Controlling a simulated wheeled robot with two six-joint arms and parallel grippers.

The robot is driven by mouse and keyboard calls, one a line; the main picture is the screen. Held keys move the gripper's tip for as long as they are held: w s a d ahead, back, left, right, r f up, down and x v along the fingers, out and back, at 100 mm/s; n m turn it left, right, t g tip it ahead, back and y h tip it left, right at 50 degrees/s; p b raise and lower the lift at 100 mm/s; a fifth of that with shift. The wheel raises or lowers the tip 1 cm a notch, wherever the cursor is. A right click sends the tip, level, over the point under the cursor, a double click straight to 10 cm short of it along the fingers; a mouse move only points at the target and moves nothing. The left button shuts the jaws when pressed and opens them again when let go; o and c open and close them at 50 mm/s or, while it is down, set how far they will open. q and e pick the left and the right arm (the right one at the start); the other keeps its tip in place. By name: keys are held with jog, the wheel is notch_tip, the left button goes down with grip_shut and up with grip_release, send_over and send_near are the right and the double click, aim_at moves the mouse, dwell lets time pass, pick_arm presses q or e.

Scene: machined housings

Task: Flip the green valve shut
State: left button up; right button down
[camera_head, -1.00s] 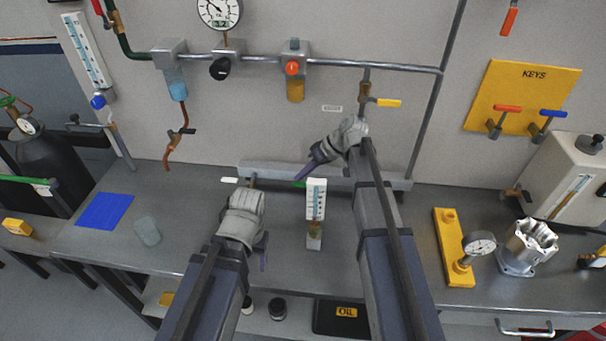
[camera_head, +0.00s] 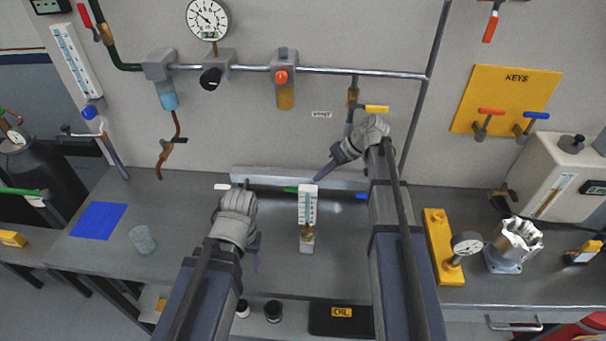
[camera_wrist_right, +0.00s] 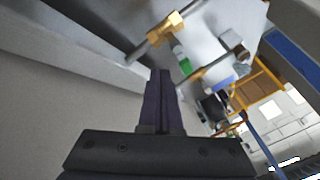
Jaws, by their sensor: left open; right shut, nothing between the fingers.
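The green valve handle (camera_head: 290,189) lies level along the rail at the back of the bench, close to a small upright white gauge that may hide part of it. A green grip beside a brass fitting also shows in the right wrist view (camera_wrist_right: 182,60). My right gripper (camera_head: 322,179) is shut and empty, its purple fingers pointing down-left, just right of the green handle and apart from it. Its closed fingers fill the middle of the right wrist view (camera_wrist_right: 160,75). My left gripper (camera_head: 257,260) is open over the bench, left of the gauge; its fingers are mostly hidden.
The white gauge (camera_head: 308,207) stands in front of the rail (camera_head: 265,175). A white handle (camera_head: 222,187) and blue handle (camera_head: 361,196) flank the green one. Wall pipes (camera_head: 340,71) run above. A yellow block (camera_head: 436,235) and metal housing (camera_head: 515,246) stand right.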

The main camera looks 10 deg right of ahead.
jog(key=d, duration=0.2)
jog(key=s+d, duration=0.1)
jog(key=d, duration=0.2)
jog(key=shift+s+d, duration=0.2)
jog(key=shift+d, duration=0.05)
dwell(0.3)
